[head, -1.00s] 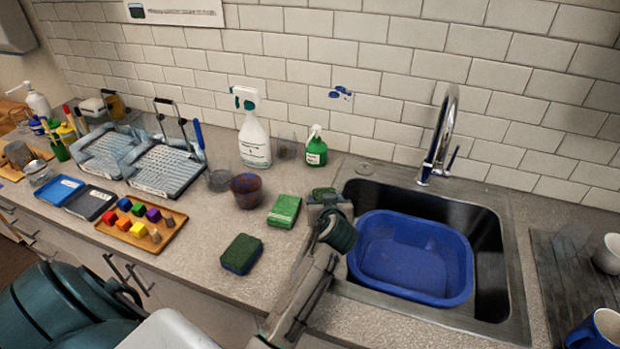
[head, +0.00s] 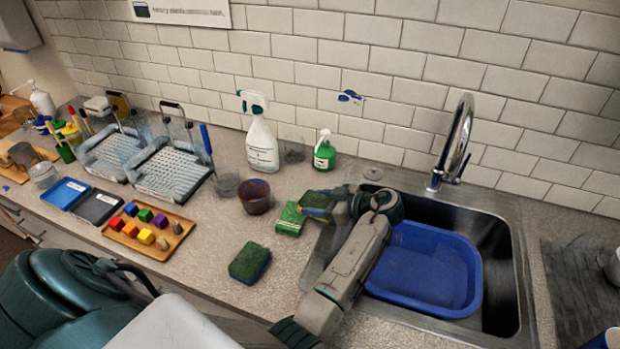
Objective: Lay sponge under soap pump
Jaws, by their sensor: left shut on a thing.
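A white soap pump bottle (head: 42,102) stands upright at the far left of the counter, near the wall. My left gripper (head: 326,203) points left above the sink's left rim. It is shut on a dark green sponge (head: 314,200), which is partly hidden by the fingers. A bright green sponge (head: 290,220) lies on the counter just left of the held one; whether they touch is unclear. Another dark green sponge (head: 250,263) lies nearer the front edge. The soap pump is far from the gripper. My right gripper is not in view.
A wooden tray of coloured blocks (head: 150,253) lies left of centre. The sink holds a blue basin (head: 425,270).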

